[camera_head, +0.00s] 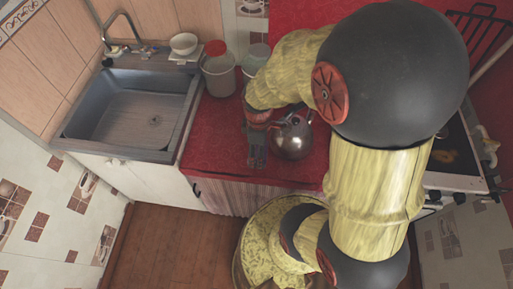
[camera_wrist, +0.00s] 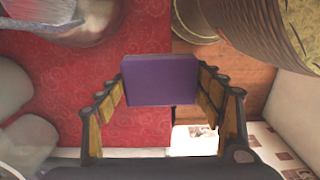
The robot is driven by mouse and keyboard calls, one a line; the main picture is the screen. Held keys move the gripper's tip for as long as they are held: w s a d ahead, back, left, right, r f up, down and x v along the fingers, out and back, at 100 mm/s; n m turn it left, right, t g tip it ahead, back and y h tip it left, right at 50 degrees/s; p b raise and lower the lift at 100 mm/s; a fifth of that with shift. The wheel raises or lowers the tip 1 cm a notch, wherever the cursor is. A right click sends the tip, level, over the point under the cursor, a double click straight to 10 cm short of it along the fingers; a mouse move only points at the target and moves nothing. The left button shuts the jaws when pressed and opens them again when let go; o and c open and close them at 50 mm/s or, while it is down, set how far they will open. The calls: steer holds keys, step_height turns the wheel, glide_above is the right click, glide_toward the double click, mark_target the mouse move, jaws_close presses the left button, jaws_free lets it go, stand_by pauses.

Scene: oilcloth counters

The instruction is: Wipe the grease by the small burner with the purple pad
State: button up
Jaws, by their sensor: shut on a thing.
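My gripper (camera_wrist: 162,98) is shut on the purple pad (camera_wrist: 160,78), held between both fingers above the red counter in the wrist view. In the head view my gripper (camera_head: 257,152) is over the front of the red counter, just left of the metal kettle. The pad cannot be made out there. The stove (camera_head: 455,180) is at the right, partly hidden behind my arm. A yellowish-brown patch (camera_head: 446,156) shows on its dark top; I cannot tell if it is the grease. The small burner cannot be made out.
The metal kettle (camera_head: 292,138) stands close beside my gripper. A red-lidded jar (camera_head: 218,72) and a second jar (camera_head: 256,60) stand behind on the red counter (camera_head: 215,135). The sink (camera_head: 135,110) is at left, with a white bowl (camera_head: 184,43) behind it.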

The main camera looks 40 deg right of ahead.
steer(key=shift+o, duration=0.9)
steer(key=c, duration=0.4)
